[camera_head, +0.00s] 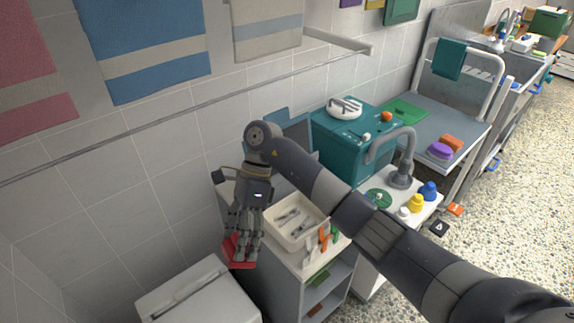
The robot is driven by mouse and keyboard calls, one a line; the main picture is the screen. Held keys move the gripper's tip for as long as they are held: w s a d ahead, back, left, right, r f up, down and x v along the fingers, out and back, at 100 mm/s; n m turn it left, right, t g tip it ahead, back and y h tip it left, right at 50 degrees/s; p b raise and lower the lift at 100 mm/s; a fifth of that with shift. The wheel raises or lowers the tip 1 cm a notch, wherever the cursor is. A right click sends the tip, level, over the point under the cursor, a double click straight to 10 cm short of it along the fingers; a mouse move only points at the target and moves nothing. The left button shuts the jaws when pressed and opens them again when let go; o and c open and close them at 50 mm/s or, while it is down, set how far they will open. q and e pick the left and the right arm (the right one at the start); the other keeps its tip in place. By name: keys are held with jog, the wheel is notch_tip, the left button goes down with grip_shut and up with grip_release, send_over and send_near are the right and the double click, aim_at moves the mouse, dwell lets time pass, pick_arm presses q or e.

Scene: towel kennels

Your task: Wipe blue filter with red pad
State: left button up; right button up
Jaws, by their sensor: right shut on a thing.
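My right gripper (242,240) reaches down at the lower middle, its arm coming in from the right. It is shut on a red pad (241,264), and the fingers cover part of the pad. The pad is close to a white lidded box (205,296); I cannot tell whether they touch. A flat blue panel (290,116) stands behind my right arm, left of a teal machine; it may be the blue filter, but my arm hides much of it. My left gripper is not in view.
A cream tray (274,224) with utensils sits on a cabinet just right of my gripper. The teal machine (340,148), a grey tap (402,168) and colored bottles stand farther right. Towels (145,45) hang on the tiled wall. Speckled floor (500,240) is open at right.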

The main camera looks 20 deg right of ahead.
jog(key=w+d+r+m+t+y+p, duration=0.25)
jog(key=w+d+r+m+t, duration=0.2)
jog(key=m+t, duration=0.35)
jog(key=w+d+r+m+t+y+p, duration=0.1)
jog(key=w+d+r+m+t+y, duration=0.2)
jog(key=w+m+t, duration=0.5)
jog(key=d+f+m+t+h+p, duration=0.2)
jog(key=d+m+t+h, duration=0.25)
jog(key=d+m, duration=0.3)
jog(key=d+b+x, duration=0.1)
jog(key=b+x, duration=0.3)
jog(key=x, duration=0.2)
jog(key=shift+f+g, duration=0.25)
jog(key=shift+g, duration=0.1)
jog(key=shift+w, duration=0.1)
jog(key=shift+x, duration=0.95)
jog(key=shift+d, duration=0.1)
